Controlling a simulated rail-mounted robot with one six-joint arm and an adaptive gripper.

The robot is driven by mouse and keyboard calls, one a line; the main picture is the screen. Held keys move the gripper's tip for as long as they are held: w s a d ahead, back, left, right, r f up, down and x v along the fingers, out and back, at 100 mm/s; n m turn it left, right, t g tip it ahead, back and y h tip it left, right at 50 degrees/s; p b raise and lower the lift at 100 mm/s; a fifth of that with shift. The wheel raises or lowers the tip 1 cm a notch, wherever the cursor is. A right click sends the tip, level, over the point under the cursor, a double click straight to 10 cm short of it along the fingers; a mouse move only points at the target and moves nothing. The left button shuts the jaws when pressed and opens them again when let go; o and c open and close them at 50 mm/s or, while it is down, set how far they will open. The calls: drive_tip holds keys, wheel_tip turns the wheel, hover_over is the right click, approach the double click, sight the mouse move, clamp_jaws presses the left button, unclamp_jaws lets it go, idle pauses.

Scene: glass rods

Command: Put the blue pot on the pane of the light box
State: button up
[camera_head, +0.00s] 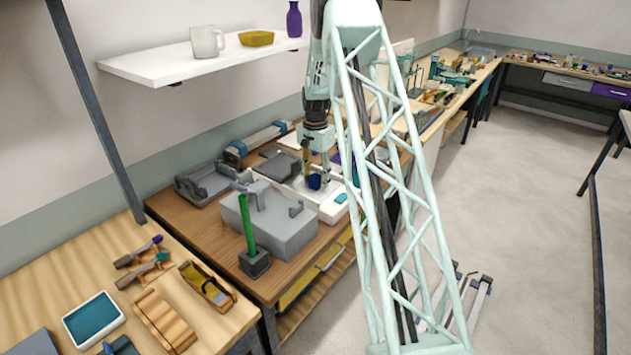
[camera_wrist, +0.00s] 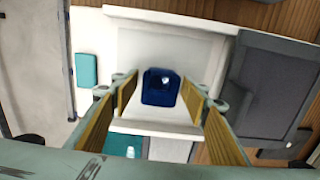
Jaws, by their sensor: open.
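The blue pot (camera_head: 314,182) is a small dark-blue cup with a squarish outline and a round opening. In the wrist view the pot (camera_wrist: 160,98) is between the two finger pads of my gripper (camera_wrist: 158,92), with a gap on each side. My gripper (camera_head: 318,180) points down and is open, and its fingers flank the pot. Beneath is a white, flat box that looks like the light box (camera_head: 328,212), and it also shows in the wrist view (camera_wrist: 205,60). I cannot tell where its pane ends or whether the pot touches it.
A teal piece (camera_wrist: 87,69) lies to the left of the pot. A dark grey case (camera_wrist: 272,85) is to the right. In the head view a grey block (camera_head: 285,232) and a green rod (camera_head: 246,225) in a dark stand are in front. A shelf (camera_head: 190,62) hangs above.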

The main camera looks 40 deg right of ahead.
drive_tip(key=shift+r, duration=0.15)
wheel_tip(320, 180, up, 12)
drive_tip(key=shift+p, duration=0.3)
idle(0.4)
idle(0.5)
